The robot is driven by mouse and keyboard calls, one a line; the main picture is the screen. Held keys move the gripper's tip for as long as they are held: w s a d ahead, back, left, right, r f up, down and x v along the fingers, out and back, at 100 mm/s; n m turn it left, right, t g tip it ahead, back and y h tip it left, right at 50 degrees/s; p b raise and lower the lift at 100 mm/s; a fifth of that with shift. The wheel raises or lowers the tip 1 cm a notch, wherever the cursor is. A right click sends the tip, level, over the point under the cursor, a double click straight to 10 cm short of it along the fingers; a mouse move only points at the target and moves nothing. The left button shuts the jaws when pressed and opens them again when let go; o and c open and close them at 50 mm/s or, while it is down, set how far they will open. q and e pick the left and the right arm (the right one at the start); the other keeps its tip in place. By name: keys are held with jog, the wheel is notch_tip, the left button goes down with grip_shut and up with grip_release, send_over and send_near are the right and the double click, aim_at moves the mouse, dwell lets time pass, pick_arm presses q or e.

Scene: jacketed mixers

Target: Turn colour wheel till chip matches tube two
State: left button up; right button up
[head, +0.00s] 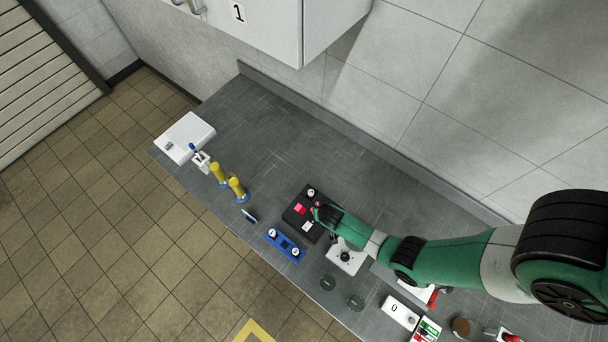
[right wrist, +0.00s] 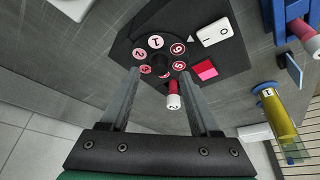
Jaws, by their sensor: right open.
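The black colour-wheel unit (head: 293,217) sits on the grey bench. In the right wrist view its dark wheel (right wrist: 160,58) carries several round numbered marks, with 1 near the top. Beside the wheel are a pink-red patch (right wrist: 205,69) in two shades, likely the chip, and a white pointer. A red tube with a white cap marked 2 (right wrist: 173,96) stands at the unit's near edge; its cap shows in the head view (head: 311,192). My right gripper (right wrist: 159,72) is open, its fingers either side of the wheel; contact cannot be told. My left gripper is out of view.
A white I/O switch plate (right wrist: 214,32) is on the unit.

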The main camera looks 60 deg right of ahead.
jog(key=b+x, duration=0.2)
jog(key=shift+f, duration=0.3)
jog(key=shift+w+d+f+b, duration=0.1)
jog(key=shift+d+f+b, duration=0.1)
jog(key=shift+b, duration=0.15)
jog(key=shift+r, duration=0.1)
grip_shut()
